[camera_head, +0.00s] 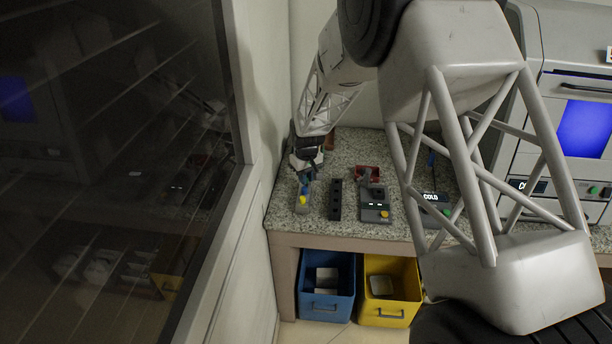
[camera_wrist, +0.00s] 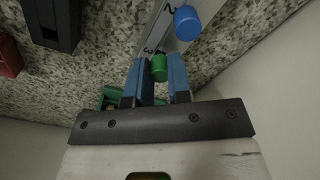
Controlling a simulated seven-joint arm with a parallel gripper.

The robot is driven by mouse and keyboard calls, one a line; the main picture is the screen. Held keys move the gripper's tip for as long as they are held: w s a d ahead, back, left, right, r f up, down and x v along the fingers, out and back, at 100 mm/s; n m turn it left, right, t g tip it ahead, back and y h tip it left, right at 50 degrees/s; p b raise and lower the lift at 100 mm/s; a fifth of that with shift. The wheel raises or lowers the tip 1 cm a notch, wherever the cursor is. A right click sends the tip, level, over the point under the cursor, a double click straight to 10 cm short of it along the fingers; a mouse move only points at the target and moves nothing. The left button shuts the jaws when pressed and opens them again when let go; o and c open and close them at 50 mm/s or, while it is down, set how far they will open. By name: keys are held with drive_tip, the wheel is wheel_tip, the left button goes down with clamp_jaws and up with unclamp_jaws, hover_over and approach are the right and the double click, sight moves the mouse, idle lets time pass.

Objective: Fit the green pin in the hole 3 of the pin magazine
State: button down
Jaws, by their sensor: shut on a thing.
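The pin magazine (camera_head: 299,207) is a narrow pale grey bar at the left of the counter. Its numbered top (camera_wrist: 170,32) shows in the wrist view, with marks 2 and 3. The green pin (camera_wrist: 158,67) is between the blue fingertips of my gripper (camera_wrist: 158,80), which is shut on it, beside the mark 3. I cannot tell whether the pin is in the hole or above it. A blue pin (camera_wrist: 187,22) stands by the mark 2. A yellow pin (camera_head: 303,199) shows at the magazine's near end. In the head view my gripper (camera_head: 305,176) is over the magazine's far end.
A black block with holes (camera_head: 335,200) stands right of the magazine. Further right are a red part (camera_head: 367,172) and a grey device (camera_head: 375,212) with a yellow button. A wall stands close on the left. Blue (camera_head: 326,305) and yellow (camera_head: 391,312) bins are below.

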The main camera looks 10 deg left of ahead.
drive_tip(key=shift+f, duration=0.4)
drive_tip(key=c, duration=1)
unclamp_jaws()
drive_tip(key=shift+r, duration=0.1)
drive_tip(key=shift+s+d+r, duration=0.1)
drive_tip(key=shift+r, duration=3.75)
